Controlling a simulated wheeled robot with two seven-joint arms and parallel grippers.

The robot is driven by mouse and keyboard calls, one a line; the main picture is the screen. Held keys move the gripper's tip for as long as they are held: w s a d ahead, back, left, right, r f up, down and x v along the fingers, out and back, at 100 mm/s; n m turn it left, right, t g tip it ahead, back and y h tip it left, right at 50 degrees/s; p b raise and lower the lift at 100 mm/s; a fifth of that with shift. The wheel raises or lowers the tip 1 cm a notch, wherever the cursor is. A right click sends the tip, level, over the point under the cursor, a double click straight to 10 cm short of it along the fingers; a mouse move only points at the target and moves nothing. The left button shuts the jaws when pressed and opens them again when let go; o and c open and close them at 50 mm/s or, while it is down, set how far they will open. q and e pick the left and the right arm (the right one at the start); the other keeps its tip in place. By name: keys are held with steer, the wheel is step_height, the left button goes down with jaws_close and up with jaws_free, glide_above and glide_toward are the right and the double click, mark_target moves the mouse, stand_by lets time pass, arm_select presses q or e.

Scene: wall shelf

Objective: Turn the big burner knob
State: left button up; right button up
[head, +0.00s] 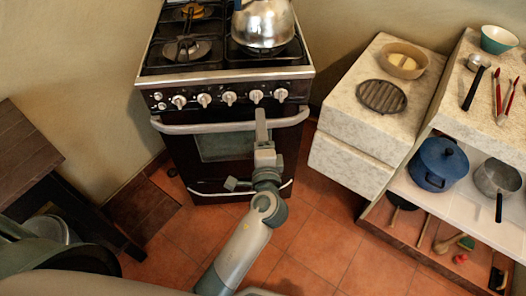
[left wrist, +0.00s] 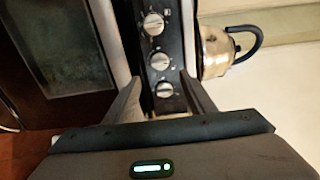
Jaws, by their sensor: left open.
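The black stove (head: 238,82) stands at the back, with a row of several silver knobs along its front panel. They include one left of centre (head: 204,99), a middle one (head: 229,98), one right of centre (head: 256,96) and the rightmost one (head: 280,94). I cannot tell which is the big burner knob. My left gripper (head: 261,113) is just in front of the panel's right half, by the oven handle. In the left wrist view, the open left gripper (left wrist: 165,94) has a knob (left wrist: 164,88) showing between its fingers; contact cannot be told. My right gripper is not in view.
A kettle (head: 263,24) stands on the stove's right burner. The oven handle (head: 205,127) sticks out below the knobs. A marble-topped cabinet (head: 350,122) is at right, with a blue pot (head: 438,166) beyond it. A dark wooden table (head: 25,150) is at left. Tiled floor lies between.

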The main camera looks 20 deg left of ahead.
arm_select(q)
steer(key=b+v, duration=0.1)
steer(key=v, duration=0.7)
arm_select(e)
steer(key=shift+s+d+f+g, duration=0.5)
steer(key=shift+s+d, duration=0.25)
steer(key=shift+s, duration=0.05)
arm_select(q)
steer(key=shift+w, duration=0.1)
